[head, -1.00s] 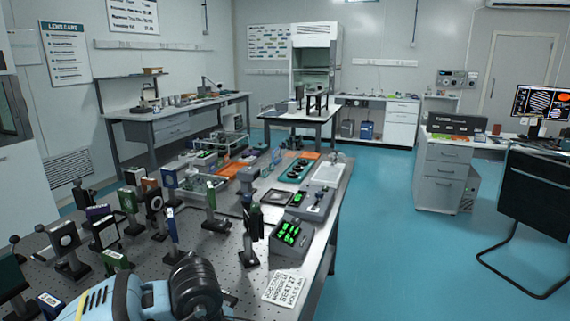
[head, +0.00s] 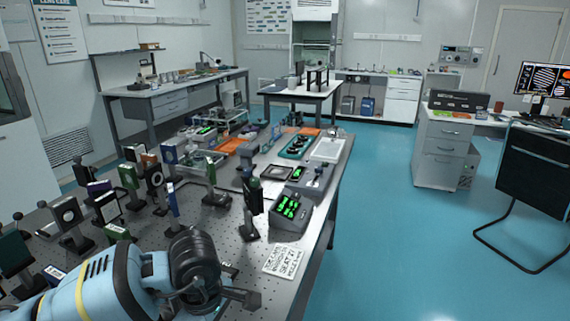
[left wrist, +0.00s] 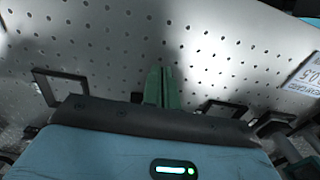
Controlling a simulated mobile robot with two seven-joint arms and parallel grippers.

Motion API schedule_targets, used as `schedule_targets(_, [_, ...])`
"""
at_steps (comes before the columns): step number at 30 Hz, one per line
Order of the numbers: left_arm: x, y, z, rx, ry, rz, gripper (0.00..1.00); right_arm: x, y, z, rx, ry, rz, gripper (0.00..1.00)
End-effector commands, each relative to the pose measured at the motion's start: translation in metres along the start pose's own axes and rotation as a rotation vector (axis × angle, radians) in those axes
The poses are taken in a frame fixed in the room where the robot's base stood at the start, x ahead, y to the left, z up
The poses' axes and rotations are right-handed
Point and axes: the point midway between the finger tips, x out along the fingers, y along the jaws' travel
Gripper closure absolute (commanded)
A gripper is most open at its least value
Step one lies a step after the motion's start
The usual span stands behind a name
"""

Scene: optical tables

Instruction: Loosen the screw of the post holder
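Several post-mounted optics stand on the perforated optical table (head: 215,245) in the head view. The nearest on the right is a dark optic on a post (head: 252,196) with its post holder (head: 249,228) upright on the table. I cannot tell which post holder the task means, and no screw is clear. My left gripper (head: 238,284) is low over the table's near part, in front of that post. Its dark fingers stand apart in the left wrist view (left wrist: 145,97), with nothing seen held. A green upright piece (left wrist: 162,86) shows between them there. My right gripper is out of view.
A printed card (head: 285,261) lies right of my left gripper, near the table's right edge. A box with green displays (head: 290,214) stands behind it. Several mounted optics crowd the left, including a square mount (head: 66,213).

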Motion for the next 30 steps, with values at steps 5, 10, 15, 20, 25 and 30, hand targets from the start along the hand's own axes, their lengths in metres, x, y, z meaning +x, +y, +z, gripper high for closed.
schedule_targets(5, [0.0, 0.0, 0.003, -0.002, 0.005, 0.0, 1.0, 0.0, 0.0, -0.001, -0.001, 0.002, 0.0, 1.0])
schedule_targets(10, [0.0, 0.0, 0.006, -0.002, 0.003, 0.0, 1.0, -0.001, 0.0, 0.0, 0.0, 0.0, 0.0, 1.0])
schedule_targets(15, [-0.005, 0.0, 0.006, -0.001, 0.003, 0.002, 1.0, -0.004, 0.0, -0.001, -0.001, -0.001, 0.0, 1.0])
schedule_targets(20, [-0.021, 0.001, 0.006, -0.001, 0.004, 0.006, 1.0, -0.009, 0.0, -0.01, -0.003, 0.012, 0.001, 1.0])
schedule_targets(25, [-0.039, 0.001, 0.007, 0.0, 0.004, 0.006, 1.0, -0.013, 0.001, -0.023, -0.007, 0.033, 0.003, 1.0])
schedule_targets(30, [-0.056, 0.001, 0.007, 0.0, 0.004, 0.005, 1.0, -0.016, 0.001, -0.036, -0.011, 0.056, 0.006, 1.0])
